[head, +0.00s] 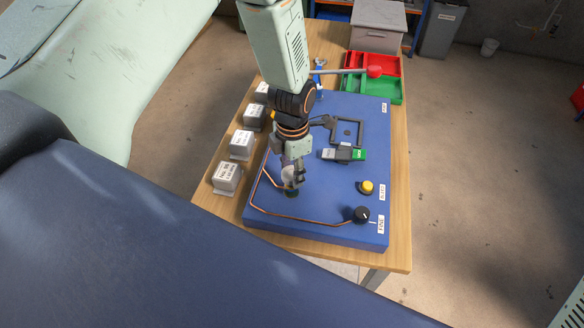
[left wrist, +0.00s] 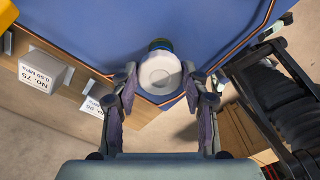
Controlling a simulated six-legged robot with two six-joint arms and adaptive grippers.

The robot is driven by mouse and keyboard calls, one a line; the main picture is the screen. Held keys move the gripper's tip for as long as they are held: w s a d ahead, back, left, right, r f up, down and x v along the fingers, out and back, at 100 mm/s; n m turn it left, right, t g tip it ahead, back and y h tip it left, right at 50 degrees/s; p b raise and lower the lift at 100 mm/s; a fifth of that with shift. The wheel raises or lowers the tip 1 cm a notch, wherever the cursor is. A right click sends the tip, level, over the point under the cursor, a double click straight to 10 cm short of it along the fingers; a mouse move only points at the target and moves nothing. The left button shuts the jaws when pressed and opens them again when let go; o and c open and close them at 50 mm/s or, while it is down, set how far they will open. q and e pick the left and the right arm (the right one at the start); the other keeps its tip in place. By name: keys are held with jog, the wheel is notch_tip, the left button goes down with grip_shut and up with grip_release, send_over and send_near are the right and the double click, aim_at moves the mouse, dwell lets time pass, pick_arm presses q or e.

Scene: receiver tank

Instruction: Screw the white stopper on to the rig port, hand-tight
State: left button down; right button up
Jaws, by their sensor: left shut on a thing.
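The white stopper (left wrist: 160,73) is a round white cap between the fingertips of my left gripper (left wrist: 159,80) in the left wrist view. The gripper is shut on it, with a finger at each side. In the head view my left gripper (head: 291,177) points down at the near left part of the blue rig (head: 315,210), and the stopper (head: 287,174) shows pale between the fingers. The dark rig port (head: 291,192) lies just under the stopper. Its dark and greenish rim (left wrist: 160,44) shows behind the stopper in the left wrist view. I cannot tell whether the threads are engaged. My right gripper is out of view.
A copper pipe (head: 300,219) runs along the rig to a black knob (head: 361,214). A yellow button (head: 366,187) is beyond it. Several labelled grey-white blocks (head: 227,177) line the wooden table's left side. Red and green trays (head: 375,85) stand at the back.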

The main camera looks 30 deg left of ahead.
pick_arm(q)
jog(key=shift+s, duration=0.15)
jog(key=shift+f, duration=0.5)
dwell(0.8)
